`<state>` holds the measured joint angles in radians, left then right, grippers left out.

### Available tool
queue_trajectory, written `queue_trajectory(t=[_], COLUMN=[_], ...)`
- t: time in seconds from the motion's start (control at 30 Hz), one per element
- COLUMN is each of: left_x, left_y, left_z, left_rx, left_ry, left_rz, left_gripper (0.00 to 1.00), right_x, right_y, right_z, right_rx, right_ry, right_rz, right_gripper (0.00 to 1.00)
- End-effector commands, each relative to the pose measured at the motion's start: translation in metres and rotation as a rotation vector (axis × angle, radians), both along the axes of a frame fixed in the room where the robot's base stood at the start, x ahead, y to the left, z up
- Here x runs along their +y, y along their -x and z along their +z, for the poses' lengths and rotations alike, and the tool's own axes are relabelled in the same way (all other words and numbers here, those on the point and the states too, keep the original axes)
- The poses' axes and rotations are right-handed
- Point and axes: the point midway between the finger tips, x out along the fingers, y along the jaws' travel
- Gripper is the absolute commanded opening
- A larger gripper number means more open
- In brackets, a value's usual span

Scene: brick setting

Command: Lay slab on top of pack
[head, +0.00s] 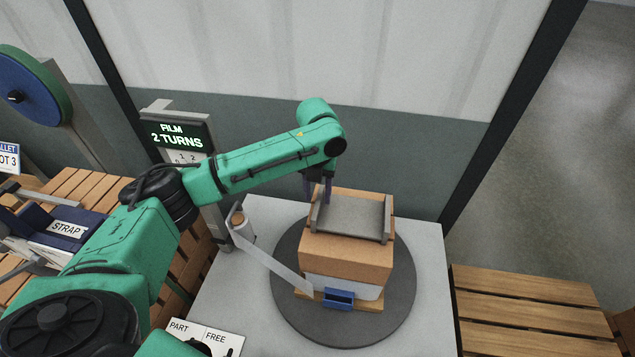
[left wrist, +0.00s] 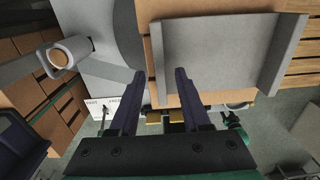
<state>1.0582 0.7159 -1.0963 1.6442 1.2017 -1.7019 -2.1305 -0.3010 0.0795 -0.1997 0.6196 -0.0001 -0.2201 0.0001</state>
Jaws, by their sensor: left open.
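The pack (head: 345,258) is a block of orange-brown brick on a dark round turntable (head: 290,300), with pale film around its lower part. The slab (head: 350,214) is a grey plate with raised rims on two opposite sides. It lies on top of the pack and looks level; it also shows in the left wrist view (left wrist: 215,60). My left gripper (head: 318,185) is open at the back left edge of the slab. In the left wrist view its fingers (left wrist: 160,73) appear on either side of the near-left rim; contact is unclear. My right gripper is not in view.
A film roll (head: 241,225) stands left of the pack, its strip running to the pack. A blue clamp (head: 338,299) is at the pack's front foot. A sign post (head: 180,134) reads "FILM 2 TURNS". A wooden pallet (head: 530,310) lies at right.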

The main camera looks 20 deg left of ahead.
Motion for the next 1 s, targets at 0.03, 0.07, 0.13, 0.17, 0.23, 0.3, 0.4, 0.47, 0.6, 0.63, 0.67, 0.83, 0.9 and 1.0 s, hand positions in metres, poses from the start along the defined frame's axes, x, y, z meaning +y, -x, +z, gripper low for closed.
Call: queue_trajectory(t=[0.03, 0.07, 0.13, 0.17, 0.23, 0.3, 0.4, 0.47, 0.6, 0.63, 0.67, 0.83, 0.9, 1.0], left_x=[0.000, 0.000, 0.000, 0.000, 0.000, 0.000, 0.000, 0.001, 0.001, 0.001, 0.001, 0.001, 0.001, 0.001], left_y=[-0.001, -0.002, -0.001, -0.001, -0.001, 0.000, 0.000, 0.000, 0.001, 0.001, 0.001, 0.000, 0.000, 0.000], left_z=[0.007, 0.015, 0.035, 0.043, 0.062, 0.078, 0.094, 0.098, 0.100, 0.100, 0.099, 0.099, 0.099, 0.099], left_rx=[-0.006, -0.007, -0.007, -0.007, -0.006, -0.004, -0.003, 0.000, 0.001, 0.001, 0.001, 0.001, 0.001, 0.001], left_ry=[0.002, 0.002, 0.002, 0.002, 0.002, 0.000, 0.000, 0.000, -0.001, -0.001, -0.001, 0.000, 0.000, -0.001], left_rz=[-0.001, -0.001, -0.001, -0.002, -0.001, -0.001, -0.001, -0.001, -0.001, -0.001, -0.001, 0.000, -0.001, -0.001], left_gripper=[0.47, 0.47, 0.47, 0.47, 0.47, 0.47, 0.47, 0.47, 0.47, 0.47, 0.47, 0.47, 0.47, 0.47], right_x=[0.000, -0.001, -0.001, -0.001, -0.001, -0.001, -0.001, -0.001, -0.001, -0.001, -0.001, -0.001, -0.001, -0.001], right_y=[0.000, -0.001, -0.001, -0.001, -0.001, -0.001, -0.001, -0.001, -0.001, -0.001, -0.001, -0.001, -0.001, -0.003], right_z=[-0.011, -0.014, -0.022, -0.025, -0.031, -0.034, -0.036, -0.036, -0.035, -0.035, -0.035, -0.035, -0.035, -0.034], right_rx=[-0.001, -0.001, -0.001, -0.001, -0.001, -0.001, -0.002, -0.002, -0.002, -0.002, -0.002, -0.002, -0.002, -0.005], right_ry=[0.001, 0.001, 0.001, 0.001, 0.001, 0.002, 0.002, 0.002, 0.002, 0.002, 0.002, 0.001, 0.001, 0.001], right_rz=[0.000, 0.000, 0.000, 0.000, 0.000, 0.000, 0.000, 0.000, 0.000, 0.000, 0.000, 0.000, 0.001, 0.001], right_gripper=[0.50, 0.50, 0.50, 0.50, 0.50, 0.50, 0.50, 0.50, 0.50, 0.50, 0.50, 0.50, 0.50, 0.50])
